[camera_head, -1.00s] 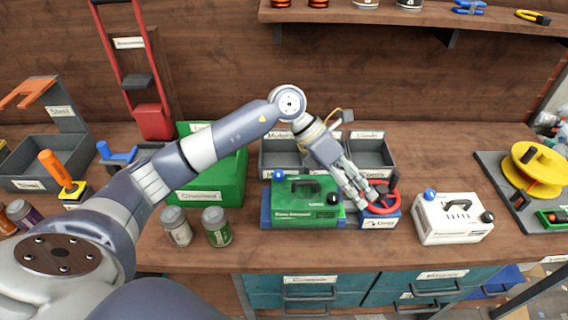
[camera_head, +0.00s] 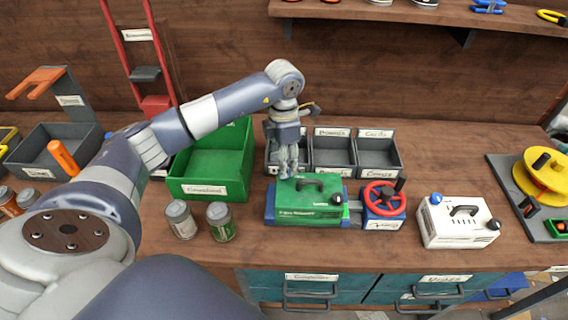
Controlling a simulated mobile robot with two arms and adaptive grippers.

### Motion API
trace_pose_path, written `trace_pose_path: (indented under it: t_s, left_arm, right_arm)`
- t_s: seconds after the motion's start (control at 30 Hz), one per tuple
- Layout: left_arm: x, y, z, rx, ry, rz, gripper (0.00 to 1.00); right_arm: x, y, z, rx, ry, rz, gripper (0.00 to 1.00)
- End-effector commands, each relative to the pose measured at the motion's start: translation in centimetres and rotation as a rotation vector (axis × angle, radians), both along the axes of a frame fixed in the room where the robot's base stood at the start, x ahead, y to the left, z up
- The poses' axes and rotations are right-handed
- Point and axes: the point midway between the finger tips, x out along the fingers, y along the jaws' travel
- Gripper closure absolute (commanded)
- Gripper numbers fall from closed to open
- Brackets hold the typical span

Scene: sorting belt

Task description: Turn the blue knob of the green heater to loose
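The green heater (camera_head: 313,209) stands on the bench, with a black handle (camera_head: 308,183) on top and a dark knob (camera_head: 337,198) at its right end. My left gripper (camera_head: 288,175) points down over the heater's back left corner. Its fingers look close together, and the blue knob at that corner is hidden behind them. I cannot tell whether the fingers touch or hold the knob. My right gripper is not in view.
A red handwheel (camera_head: 384,198) on a blue base stands right of the heater, and a white heater (camera_head: 458,219) beyond it. Two jars (camera_head: 181,220) stand in front left. A green bin (camera_head: 210,170) and grey bins (camera_head: 334,152) stand behind.

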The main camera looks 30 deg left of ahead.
Motion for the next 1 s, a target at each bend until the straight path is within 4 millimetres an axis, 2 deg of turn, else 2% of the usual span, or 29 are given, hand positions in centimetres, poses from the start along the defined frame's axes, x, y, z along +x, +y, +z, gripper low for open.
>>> trace_pose_path:
  t_s: [0.1, 0.23, 0.57, 0.77, 1.0]
  left_arm:
    - [0.0, -0.1, -1.6, -0.002, 0.003, 0.001, 0.54]
    - [0.0, -0.1, -2.7, -0.002, 0.0, 0.0, 0.54]
    - [0.0, 0.0, -3.1, -0.001, 0.0, 0.0, 0.54]
    - [0.0, -0.1, -3.1, -0.001, 0.0, 0.0, 0.99]
    - [0.0, -0.1, -3.1, -0.002, -0.001, 0.007, 0.99]
  right_arm:
    - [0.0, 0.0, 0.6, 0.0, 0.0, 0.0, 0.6]
    - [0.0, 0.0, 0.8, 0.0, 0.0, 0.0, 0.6]
    - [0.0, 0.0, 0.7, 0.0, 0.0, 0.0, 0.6]
    - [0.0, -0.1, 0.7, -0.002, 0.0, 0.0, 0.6]
    - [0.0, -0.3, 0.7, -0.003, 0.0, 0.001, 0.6]
